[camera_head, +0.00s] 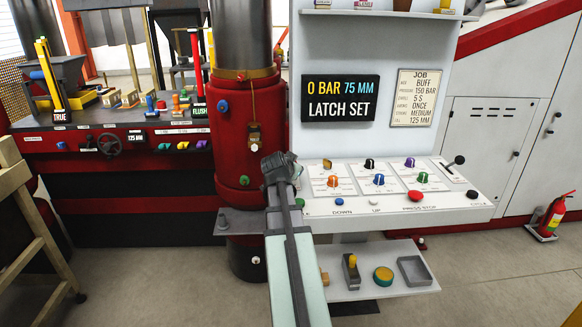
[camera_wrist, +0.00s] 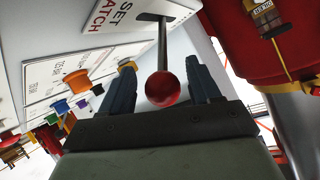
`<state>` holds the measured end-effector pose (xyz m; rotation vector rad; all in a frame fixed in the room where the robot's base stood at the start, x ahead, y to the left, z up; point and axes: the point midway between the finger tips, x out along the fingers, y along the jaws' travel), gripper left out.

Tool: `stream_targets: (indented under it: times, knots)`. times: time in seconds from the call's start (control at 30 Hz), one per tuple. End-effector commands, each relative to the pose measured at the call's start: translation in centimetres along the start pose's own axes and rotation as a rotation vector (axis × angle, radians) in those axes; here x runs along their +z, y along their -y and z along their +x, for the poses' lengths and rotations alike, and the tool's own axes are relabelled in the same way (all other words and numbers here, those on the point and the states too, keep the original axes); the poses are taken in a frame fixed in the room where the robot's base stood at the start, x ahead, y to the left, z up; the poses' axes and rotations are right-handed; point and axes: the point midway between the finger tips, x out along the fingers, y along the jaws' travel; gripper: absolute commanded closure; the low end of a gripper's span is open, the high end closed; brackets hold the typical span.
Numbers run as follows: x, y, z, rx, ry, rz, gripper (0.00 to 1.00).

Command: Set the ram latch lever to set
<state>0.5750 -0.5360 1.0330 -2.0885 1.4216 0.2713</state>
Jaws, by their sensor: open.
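In the wrist view a lever with a red ball knob (camera_wrist: 162,89) on a metal stem stands between the fingers of my gripper (camera_wrist: 160,62). The fingers are open, with a gap to the ball on each side. The stem runs up to a slot in a white plate (camera_wrist: 118,15) whose visible letters read "SET" and "ATCH". In the head view my gripper (camera_head: 281,166) is in front of the red column, at the left edge of the white control panel, and the lever is hidden there. The screen (camera_head: 341,98) reads "0 BAR 75 MM LATCH SET".
The control panel (camera_head: 400,205) has several coloured knobs, a red button (camera_head: 416,195) and a black-knobbed lever (camera_head: 455,162) at right. A brass tag (camera_head: 254,138) hangs on the red column (camera_head: 240,110). A low shelf (camera_head: 375,285) holds small items. A job card (camera_head: 415,97) is beside the screen.

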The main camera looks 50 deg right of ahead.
Motion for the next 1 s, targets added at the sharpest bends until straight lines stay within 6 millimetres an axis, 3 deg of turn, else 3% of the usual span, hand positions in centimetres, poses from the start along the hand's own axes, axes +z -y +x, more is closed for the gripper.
stream_targets:
  times: [0.27,0.7,1.0]
  knots:
    - [-0.1,0.0,-1.0,-0.002,-0.003,0.0,0.38]
    - [0.0,-0.1,-8.9,-0.003,-0.003,0.0,0.38]
    - [0.0,0.0,-12.8,-0.001,-0.001,0.0,0.38]
